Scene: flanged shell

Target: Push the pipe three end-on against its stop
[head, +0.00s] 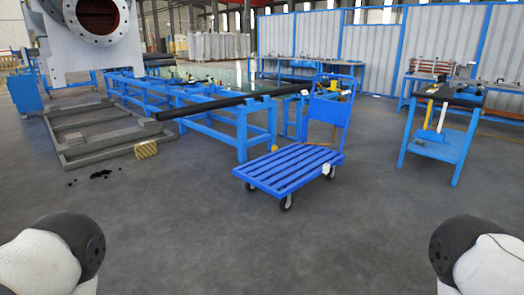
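A long black pipe (215,103) lies across the blue roller-style frame (240,133) in the middle distance. Its left end sticks out past the frame, over the grey floor rack. Its right end lies close to the blue trolley's handle. I cannot tell whether this is pipe three, as no number or label is readable. I cannot make out a stop clearly at either end. Neither of my grippers is in view; only rounded black and white parts of my arms show at the bottom corners.
A blue flat trolley (290,170) with an upright handle stands in front of the frame. A blue workbench (440,140) is at right. A grey floor rack (85,150), a yellow block (146,149) and a large flanged shell (95,15) are at left. The near floor is clear.

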